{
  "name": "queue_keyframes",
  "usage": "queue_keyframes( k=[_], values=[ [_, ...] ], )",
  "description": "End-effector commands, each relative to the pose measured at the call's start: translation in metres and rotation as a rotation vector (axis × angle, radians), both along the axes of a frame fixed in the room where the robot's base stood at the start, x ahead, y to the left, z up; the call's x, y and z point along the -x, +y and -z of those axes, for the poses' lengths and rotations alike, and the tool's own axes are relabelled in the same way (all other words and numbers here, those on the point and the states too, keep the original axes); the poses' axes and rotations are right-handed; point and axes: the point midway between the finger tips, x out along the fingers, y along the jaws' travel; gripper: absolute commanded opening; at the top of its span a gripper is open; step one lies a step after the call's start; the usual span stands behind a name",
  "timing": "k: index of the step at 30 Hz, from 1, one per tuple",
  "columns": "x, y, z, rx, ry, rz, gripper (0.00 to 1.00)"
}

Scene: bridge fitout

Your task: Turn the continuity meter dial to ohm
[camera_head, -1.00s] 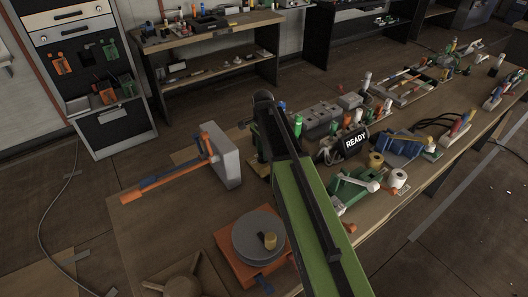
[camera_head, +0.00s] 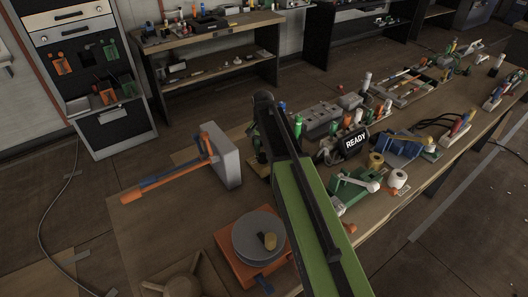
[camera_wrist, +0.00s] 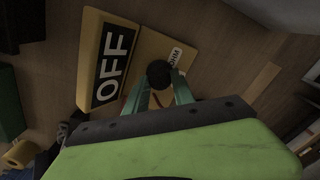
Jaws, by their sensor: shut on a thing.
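In the wrist view the round black dial (camera_wrist: 158,72) sits on a yellowish board. My gripper (camera_wrist: 160,90) has its two green fingers on either side of the dial and is shut on it. A raised yellow block with a black OFF label (camera_wrist: 111,64) stands to the left. A small white label reading OHM (camera_wrist: 174,58) lies at the upper right, close to the dial. Which way the dial points cannot be seen. In the head view my green arm hides the fingertips and the dial.
In the head view, a black READY display (camera_head: 355,142) and a blue device (camera_head: 402,147) stand right of my arm. A grey block with an orange bar (camera_head: 225,160) stands to its left. An orange base with a grey disc (camera_head: 255,238) is nearer.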

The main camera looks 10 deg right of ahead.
Motion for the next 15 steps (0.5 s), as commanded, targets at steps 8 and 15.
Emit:
queue_keyframes(
  k=[8, 15],
  values=[
    [-0.0026, 0.0017, -0.0004, -0.002, -0.007, -0.255, 0.00],
    [-0.0026, 0.0019, -0.0004, -0.001, -0.008, -0.441, 0.00]
  ],
)
